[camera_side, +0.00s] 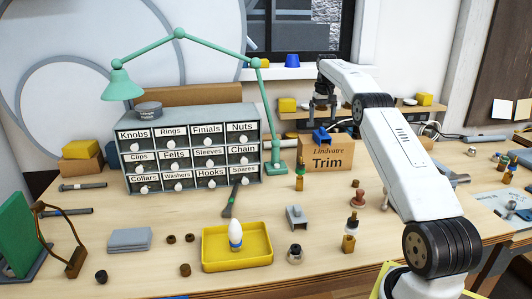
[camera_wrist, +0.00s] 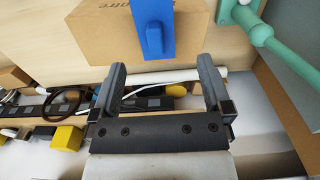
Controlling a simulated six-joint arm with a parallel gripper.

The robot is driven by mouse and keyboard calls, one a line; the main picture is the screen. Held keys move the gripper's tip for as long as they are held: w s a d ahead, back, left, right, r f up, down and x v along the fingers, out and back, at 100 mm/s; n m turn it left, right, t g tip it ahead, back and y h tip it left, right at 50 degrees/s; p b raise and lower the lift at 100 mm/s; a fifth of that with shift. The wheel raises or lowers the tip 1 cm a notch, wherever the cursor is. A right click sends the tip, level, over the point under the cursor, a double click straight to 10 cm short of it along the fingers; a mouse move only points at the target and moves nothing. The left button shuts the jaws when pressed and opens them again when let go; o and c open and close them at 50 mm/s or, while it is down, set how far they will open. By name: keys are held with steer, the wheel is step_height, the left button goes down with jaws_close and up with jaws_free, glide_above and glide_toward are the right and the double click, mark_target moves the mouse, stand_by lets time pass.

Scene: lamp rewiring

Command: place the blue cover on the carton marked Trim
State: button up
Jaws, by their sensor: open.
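The carton marked Trim (camera_side: 327,156) stands at the back of the bench, right of the labelled drawer cabinet. The blue cover (camera_side: 321,136) rests on top of the carton, near its left part. In the wrist view the blue cover (camera_wrist: 154,28) lies against the brown carton (camera_wrist: 100,32). My gripper (camera_side: 322,108) is above and behind the carton in the side view. In the wrist view my gripper (camera_wrist: 160,82) has its two fingers spread wide with nothing between them. The cover lies just beyond the fingertips, apart from them.
A green lamp (camera_side: 270,110) stands left of the carton, and its tube shows in the wrist view. The drawer cabinet (camera_side: 190,150) is further left. A small bottle (camera_side: 300,177) stands before the carton. A yellow tray (camera_side: 237,262) is at the front. A shelf with cables is behind.

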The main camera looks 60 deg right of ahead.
steer(key=w+a+f+n+t, duration=0.1)
steer(key=w+a+f+n, duration=0.15)
steer(key=a, duration=1.05)
steer(key=w+a+f+n, duration=0.2)
steer(key=w+a, duration=0.2)
steer(key=a, duration=0.9)
steer(key=s+a+f+n, duration=0.2)
steer(key=s+a+f, duration=0.2)
steer(key=s+a, duration=0.6)
steer(key=s+a+f+n+t, duration=0.1)
steer(key=s+a+f+n, duration=0.1)
steer(key=s+a, duration=0.8)
steer(key=shift+s+a+f+t, duration=0.2)
steer(key=shift+a+f+t, duration=0.1)
steer(key=shift+a+f, duration=0.55)
